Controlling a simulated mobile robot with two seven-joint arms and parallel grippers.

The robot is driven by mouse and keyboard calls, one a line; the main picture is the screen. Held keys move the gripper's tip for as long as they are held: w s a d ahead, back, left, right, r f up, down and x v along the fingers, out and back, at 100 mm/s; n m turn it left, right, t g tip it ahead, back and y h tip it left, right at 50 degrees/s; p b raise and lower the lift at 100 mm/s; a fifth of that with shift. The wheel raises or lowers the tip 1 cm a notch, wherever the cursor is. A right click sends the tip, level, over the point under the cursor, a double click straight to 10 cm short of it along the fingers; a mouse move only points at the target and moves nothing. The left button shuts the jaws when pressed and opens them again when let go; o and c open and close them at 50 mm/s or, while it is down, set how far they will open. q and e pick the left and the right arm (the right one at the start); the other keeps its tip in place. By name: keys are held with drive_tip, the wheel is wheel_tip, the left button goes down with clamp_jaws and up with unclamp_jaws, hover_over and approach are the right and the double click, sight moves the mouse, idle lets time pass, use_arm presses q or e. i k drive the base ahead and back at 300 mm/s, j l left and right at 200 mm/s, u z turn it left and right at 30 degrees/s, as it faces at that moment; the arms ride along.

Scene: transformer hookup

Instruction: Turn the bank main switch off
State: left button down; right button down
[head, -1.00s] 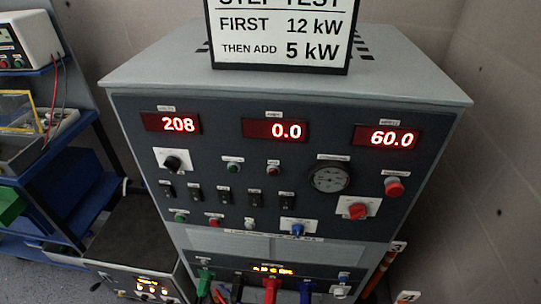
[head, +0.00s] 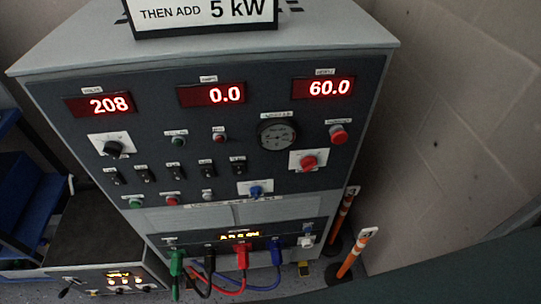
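The load bank's dark front panel (head: 70,125) fills the middle of the head view. It carries a red rotary switch (head: 308,162) on a pale plate, a blue rotary knob (head: 257,190) on a pale plate and a black rotary knob (head: 113,148) at left. Several black toggle switches (head: 177,172) form a row below the displays. The small labels are too blurred to read, so I cannot tell which control is marked bank main. Neither gripper is in view.
Displays read 208 (head: 100,105), 0.0 (head: 211,94) and 60.0 (head: 322,87). A red mushroom button (head: 338,134) sits at right. Green, black, red and blue cables (head: 243,258) hang below. Orange-and-white posts (head: 357,252) stand on the floor at right. A grey wall (head: 450,130) stands close behind.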

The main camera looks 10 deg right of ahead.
sight(309, 163)
drive_tip(key=k+j+z, duration=0.1)
drive_tip(key=k+z, duration=0.3)
drive_tip(key=k+l+z, duration=0.1)
drive_tip(key=k+z, duration=0.25)
drive_tip(key=k, duration=0.2)
